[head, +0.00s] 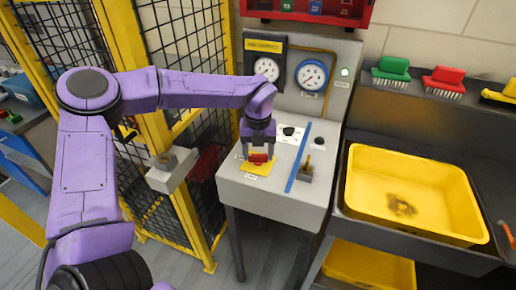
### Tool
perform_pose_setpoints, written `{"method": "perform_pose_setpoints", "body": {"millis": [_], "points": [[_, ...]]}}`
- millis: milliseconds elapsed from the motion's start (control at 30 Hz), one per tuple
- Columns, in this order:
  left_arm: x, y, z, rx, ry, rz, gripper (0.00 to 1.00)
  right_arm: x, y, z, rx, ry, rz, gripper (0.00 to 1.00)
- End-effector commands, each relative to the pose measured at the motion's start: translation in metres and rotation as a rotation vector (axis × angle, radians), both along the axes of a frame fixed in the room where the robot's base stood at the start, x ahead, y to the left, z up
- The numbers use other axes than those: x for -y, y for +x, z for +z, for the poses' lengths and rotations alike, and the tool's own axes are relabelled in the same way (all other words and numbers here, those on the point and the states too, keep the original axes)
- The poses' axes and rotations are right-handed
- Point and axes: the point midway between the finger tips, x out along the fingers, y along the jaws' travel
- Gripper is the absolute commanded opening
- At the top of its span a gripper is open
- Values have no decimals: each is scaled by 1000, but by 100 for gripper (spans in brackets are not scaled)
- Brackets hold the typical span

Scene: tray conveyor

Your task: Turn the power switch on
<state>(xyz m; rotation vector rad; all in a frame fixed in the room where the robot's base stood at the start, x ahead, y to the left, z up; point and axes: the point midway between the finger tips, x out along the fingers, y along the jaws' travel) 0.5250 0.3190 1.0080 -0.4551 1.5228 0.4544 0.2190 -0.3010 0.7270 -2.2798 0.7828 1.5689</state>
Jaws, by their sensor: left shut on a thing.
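The power switch (258,158) is a red knob on a yellow plate (256,170), at the left front of the grey control panel (260,196). My left gripper (257,155) points down over the switch and is shut on the red knob. Its fingers cover part of the knob, so I cannot tell the knob's exact angle. My left purple arm reaches in from the left above the panel. My right gripper is not in view.
A blue strip (299,158) divides the panel, with a small lever (306,172) right of it. Two gauges, one blue-rimmed (312,75), and a lit green lamp (345,72) are behind. Yellow-framed mesh fencing stands left. A yellow basin (365,212) sits right.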

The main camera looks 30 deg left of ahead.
Motion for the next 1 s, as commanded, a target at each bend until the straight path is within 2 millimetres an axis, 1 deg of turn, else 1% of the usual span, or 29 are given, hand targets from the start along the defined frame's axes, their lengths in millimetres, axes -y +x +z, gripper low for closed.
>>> {"method": "perform_pose_setpoints", "body": {"millis": [33, 100, 400, 667, 1000], "points": [[0, -1, 2, -3, -1, -39, 33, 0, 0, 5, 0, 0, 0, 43], [0, -1, 2, -2, -1, -94, 33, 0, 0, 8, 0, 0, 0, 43], [0, -1, 1, -2, -1, -276, 33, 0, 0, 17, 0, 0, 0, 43], [0, 0, 0, -2, -1, -347, 33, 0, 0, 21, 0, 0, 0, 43], [0, 0, -1, -1, 0, -362, 33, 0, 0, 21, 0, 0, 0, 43]]}}
